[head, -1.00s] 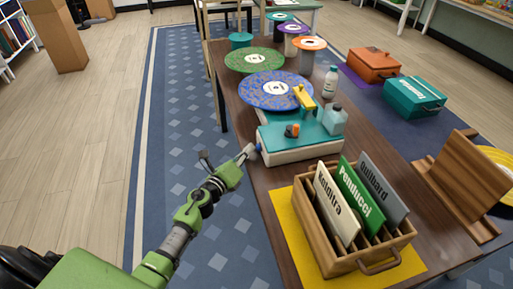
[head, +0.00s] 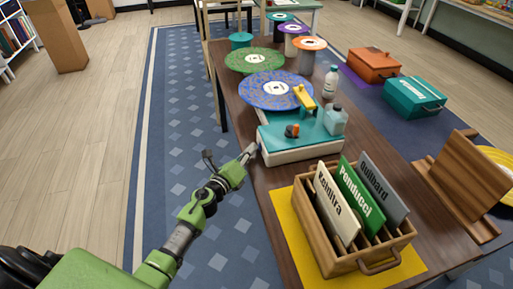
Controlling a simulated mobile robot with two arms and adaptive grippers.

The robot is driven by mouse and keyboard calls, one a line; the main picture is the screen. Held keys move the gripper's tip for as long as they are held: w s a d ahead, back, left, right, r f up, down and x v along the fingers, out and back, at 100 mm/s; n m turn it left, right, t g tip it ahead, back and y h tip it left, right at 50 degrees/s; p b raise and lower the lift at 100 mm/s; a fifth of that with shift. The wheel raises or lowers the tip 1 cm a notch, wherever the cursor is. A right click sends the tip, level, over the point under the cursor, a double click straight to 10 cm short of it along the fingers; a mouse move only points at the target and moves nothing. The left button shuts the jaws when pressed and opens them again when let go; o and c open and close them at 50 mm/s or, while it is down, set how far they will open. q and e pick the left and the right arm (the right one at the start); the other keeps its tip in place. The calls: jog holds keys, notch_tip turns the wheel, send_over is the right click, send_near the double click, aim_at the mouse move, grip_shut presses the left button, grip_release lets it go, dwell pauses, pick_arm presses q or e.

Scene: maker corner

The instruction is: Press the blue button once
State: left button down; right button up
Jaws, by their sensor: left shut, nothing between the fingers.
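A low box with a teal top and white sides (head: 300,151) stands on the wooden table. A small orange and dark part (head: 292,131) sits on its top, with a yellow arm piece (head: 305,97) behind. I cannot make out a distinct blue button; it may be hidden at the box's left end by my fingertips. My left gripper (head: 251,151) is shut and empty, its tips at the left end of the box. I cannot tell whether they touch it. My right gripper is not in view.
A wooden crate (head: 379,262) with upright name sleeves stands in front on a yellow mat. A blue disc (head: 262,98) and a green disc (head: 240,60) lie behind the box. A clear bottle (head: 335,121) stands at its right. Open floor lies left of the table.

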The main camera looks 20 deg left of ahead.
pick_arm(q)
jog(key=shift+s+a, duration=0.55)
jog(key=shift+a, duration=0.2)
jog(key=s+a, duration=0.1)
jog(key=a, duration=0.1)
jog(key=s+a, duration=0.2)
jog(key=shift+b, duration=0.35)
dwell(0.8)
